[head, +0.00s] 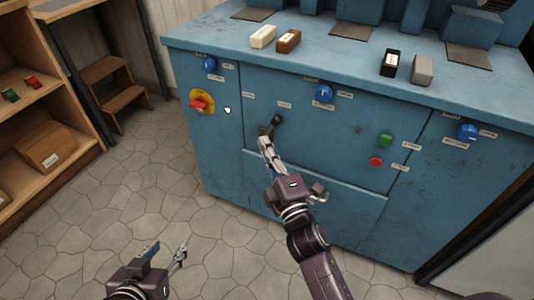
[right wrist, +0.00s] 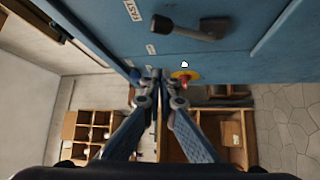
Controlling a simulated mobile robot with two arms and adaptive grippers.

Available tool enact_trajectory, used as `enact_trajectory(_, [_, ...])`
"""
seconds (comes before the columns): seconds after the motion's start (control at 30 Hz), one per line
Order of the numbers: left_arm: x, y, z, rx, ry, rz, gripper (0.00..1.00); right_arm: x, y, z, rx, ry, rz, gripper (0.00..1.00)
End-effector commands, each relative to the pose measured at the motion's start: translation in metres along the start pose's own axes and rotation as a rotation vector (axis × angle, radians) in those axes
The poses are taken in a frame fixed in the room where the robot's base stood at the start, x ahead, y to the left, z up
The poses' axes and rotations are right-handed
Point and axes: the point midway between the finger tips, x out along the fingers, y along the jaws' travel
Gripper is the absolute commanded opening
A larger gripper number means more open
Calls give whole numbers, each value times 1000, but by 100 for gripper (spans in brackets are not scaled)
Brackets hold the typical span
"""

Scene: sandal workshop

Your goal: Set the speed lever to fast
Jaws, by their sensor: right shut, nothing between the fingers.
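The speed lever (head: 277,120) is a small dark lever on the blue machine's front panel. In the right wrist view the lever (right wrist: 190,29) lies across the top, its thick handle end pointing left. A white FAST label (right wrist: 133,10) is to the upper left of that end. My right gripper (head: 264,140) is shut and empty, close below the lever. In the right wrist view its fingertips (right wrist: 160,76) meet below the lever, with a visible gap in the picture; contact cannot be told. My left gripper (head: 168,250) is low over the floor, apart from the machine, its fingers spread and empty.
The panel also carries a red emergency button on a yellow plate (head: 202,102), blue knobs (head: 324,94), a green button (head: 386,140) and a red button (head: 376,161). Several small blocks (head: 288,41) lie on the machine top. Wooden shelves (head: 45,140) stand left; floor between is clear.

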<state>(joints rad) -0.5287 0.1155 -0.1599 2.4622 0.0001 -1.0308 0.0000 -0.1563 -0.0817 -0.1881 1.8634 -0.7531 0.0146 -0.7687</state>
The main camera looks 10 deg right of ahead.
Motion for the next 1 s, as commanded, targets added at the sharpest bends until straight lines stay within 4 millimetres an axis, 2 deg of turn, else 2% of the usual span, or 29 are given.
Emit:
enact_trajectory(0.1, [0,0,2,0,-9,-1,40,-16,-3,0,2,0,-1,0])
enact_trajectory(0.23, [0,-1,3,0,-12,-1,40,-24,-4,0,1,0,0,0])
enact_trajectory(0.8, [-1,0,3,0,-12,0,40,-26,-4,0,4,-2,0,0])
enact_trajectory(0.87, [-1,0,3,0,-12,1,40,-28,-4,4,24,-14,-9,0])
enact_trajectory(1.0, [-1,0,3,0,-12,0,40,-44,-8,33,204,-114,-76,0])
